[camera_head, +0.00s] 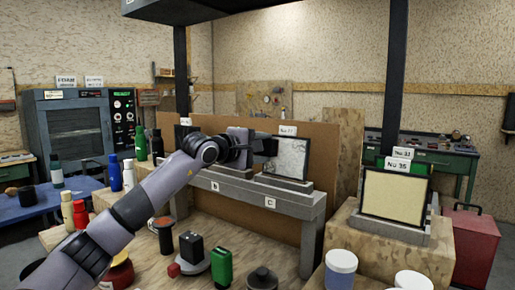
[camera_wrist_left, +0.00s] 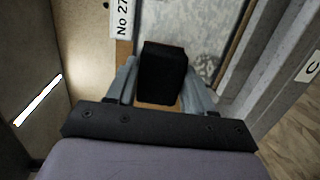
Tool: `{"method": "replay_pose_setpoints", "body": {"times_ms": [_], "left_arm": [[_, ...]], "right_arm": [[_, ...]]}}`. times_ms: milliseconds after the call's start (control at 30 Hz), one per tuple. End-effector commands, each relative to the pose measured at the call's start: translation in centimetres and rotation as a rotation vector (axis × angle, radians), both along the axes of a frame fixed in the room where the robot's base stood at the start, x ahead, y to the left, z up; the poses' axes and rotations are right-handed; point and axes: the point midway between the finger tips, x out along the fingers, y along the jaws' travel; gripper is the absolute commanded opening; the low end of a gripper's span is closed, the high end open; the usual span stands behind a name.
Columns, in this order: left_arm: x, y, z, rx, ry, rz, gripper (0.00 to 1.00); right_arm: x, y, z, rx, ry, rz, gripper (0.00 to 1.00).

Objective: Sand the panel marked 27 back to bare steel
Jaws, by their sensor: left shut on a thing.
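The panel marked 27 (camera_head: 292,160) stands upright in a dark frame on a grey ledge, above the letter C. Its face is mottled pale grey. In the left wrist view its label "No 27" (camera_wrist_left: 122,18) and part of the mottled face (camera_wrist_left: 212,45) show. My left gripper (camera_head: 258,147) is at the panel's left edge. It is shut on a black block (camera_wrist_left: 163,72), which lies in front of part of the panel. I cannot tell whether the block touches the face. My right gripper is not in view.
The near bench holds a green can (camera_head: 221,267), several bottles, and white tubs (camera_head: 341,270). A brown board (camera_head: 240,222) is below the ledge. A red cabinet (camera_head: 468,245) is far right.

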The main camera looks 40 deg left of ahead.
Motion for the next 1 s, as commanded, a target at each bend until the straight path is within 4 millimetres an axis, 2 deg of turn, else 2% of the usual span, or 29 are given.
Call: {"method": "replay_pose_setpoints", "body": {"times_ms": [200,467,800,1000], "left_arm": [[0.2,-2.2,-0.1,0.000,-0.001,-0.005,0.28],[0.3,-3.1,0.0,-0.001,-0.001,-0.003,0.28],[0.8,-5.9,-0.1,-0.001,-0.001,-0.005,0.28],[1.0,-6.9,-0.1,-0.002,0.000,-0.005,0.28]], "right_arm": [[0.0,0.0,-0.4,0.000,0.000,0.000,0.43],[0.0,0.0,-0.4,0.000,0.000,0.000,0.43],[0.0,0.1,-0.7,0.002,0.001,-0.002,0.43],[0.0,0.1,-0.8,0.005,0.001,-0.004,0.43]]}}
